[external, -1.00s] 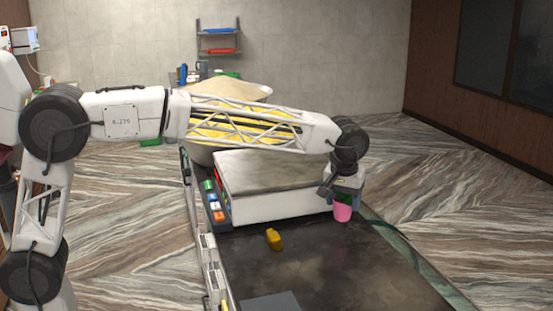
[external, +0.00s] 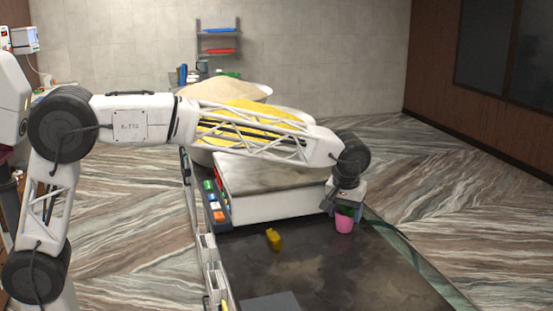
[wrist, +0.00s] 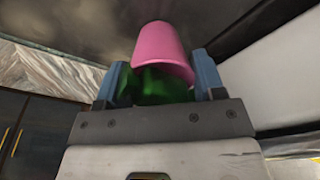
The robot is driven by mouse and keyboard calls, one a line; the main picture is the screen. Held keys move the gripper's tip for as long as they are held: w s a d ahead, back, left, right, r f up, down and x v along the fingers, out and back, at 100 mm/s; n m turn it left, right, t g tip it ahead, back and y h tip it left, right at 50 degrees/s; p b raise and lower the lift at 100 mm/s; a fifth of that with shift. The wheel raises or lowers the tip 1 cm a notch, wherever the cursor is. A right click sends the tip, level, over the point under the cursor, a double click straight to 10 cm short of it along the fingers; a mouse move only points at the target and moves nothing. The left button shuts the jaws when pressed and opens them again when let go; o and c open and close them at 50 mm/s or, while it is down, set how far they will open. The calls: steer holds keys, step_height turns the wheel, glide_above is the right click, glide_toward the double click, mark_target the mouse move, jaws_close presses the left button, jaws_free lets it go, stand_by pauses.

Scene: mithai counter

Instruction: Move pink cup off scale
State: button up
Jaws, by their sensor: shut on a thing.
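The pink cup (external: 344,224) is at the near right corner of the white scale (external: 270,205), over the dark counter and beside the scale rather than on its top. My gripper (external: 346,208) points down just above it. In the wrist view the pink cup (wrist: 162,45) lies beyond the fingertips, with its wide rim toward my gripper (wrist: 160,82). A dark green thing (wrist: 155,88) fills the space between the blue fingers, and my gripper is shut on it. Its shape is blurred, and part is hidden by the cup. I cannot tell whether the cup touches the counter.
A small yellow object (external: 273,239) lies on the dark counter (external: 330,270) left of the cup. A heaped pale bowl (external: 225,90) and a yellow-filled tray stand behind the scale. The counter's right edge is close to the cup. The near counter is mostly clear.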

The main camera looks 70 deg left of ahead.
steer(key=o, duration=0.9)
steer(key=r, duration=0.8)
steer(key=s+d+r, duration=0.1)
steer(key=r, duration=0.3)
steer(key=shift+s+d, duration=0.1)
steer(key=shift+s, duration=0.1)
